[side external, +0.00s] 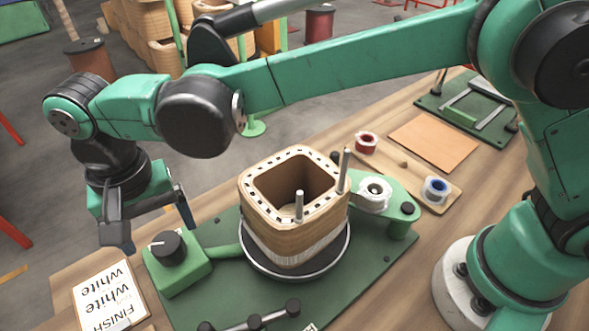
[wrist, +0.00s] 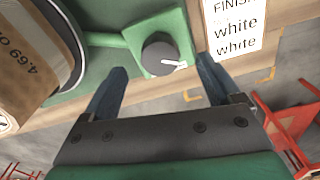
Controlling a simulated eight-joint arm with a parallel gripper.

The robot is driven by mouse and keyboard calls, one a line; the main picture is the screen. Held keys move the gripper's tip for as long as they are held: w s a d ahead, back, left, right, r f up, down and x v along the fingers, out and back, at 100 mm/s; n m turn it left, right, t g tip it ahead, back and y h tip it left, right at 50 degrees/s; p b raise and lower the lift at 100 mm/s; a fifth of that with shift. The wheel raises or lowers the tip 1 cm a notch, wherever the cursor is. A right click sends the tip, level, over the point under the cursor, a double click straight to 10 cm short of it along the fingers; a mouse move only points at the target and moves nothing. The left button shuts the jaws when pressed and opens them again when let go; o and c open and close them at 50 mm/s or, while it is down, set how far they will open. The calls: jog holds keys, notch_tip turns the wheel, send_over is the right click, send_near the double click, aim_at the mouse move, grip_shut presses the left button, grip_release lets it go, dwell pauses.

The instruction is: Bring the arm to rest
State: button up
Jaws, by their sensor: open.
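My gripper (side external: 155,232) hangs at the left of the side external view, over the near-left edge of the workbench. Its two fingers are apart with nothing between them. The wrist view shows the same open gripper (wrist: 162,82), with the black knob (wrist: 160,57) of a green control box seen between and beyond the fingertips. In the side external view the green control box (side external: 180,272) stands just right of and below the gripper. My green arm reaches across the top of the side external view from its base on the right.
A square wooden coil (side external: 292,237) stands on a round dark turntable on the green plate (side external: 222,300). Two metal pins rise at it. A FINISH white card (side external: 103,297) lies at the bench's left corner. A tape roll holder board (side external: 432,180) lies at right. Floor shows left of the bench.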

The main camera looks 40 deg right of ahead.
jog(key=shift+r, duration=1.05)
jog(key=shift+w+d+r, duration=0.15)
jog(key=shift+w+d, duration=0.05)
jog(key=shift+d, duration=0.15)
jog(key=d+r+n+t+y, duration=0.1)
jog(key=d+r+t, duration=0.15)
jog(key=d, duration=0.85)
jog(key=d+r+t, duration=0.2)
jog(key=d+r, duration=0.1)
jog(key=d, duration=0.8)
jog(key=s+d+f+n+t+h, duration=0.1)
jog(key=s+d+f+t, duration=0.1)
jog(key=d, duration=0.5)
jog(key=s+f, duration=0.1)
jog(key=s, duration=0.1)
jog(key=shift+s+d+t, duration=0.35)
jog(key=shift+s+d, duration=0.05)
